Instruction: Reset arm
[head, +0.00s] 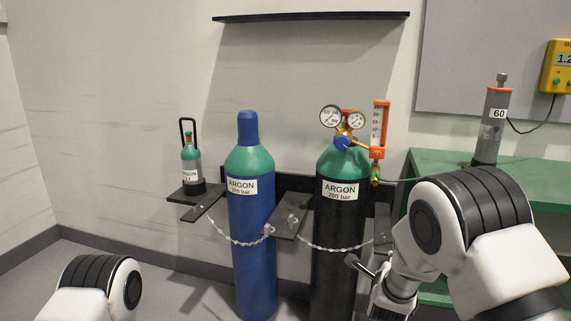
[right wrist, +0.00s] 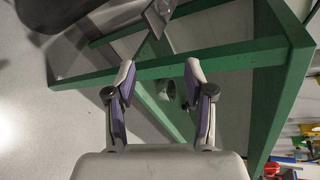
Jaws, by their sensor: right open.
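My right gripper (right wrist: 160,78) is open and empty in the right wrist view, its two fingers apart in front of the green bench frame. In the head view the right gripper (head: 366,284) hangs low, close to the right side of the dark argon cylinder (head: 333,240), partly hidden by my own arm. I cannot tell whether it touches the cylinder. My left arm shows only as a white and black joint at the bottom left; the left gripper is out of view.
A blue argon cylinder (head: 252,215) stands left of the dark one, both behind chains (head: 330,247). A regulator with gauges (head: 345,125) tops the dark cylinder. A small argon bottle (head: 190,165) sits on a wall bracket. A green bench (head: 545,170) stands right. The left floor is clear.

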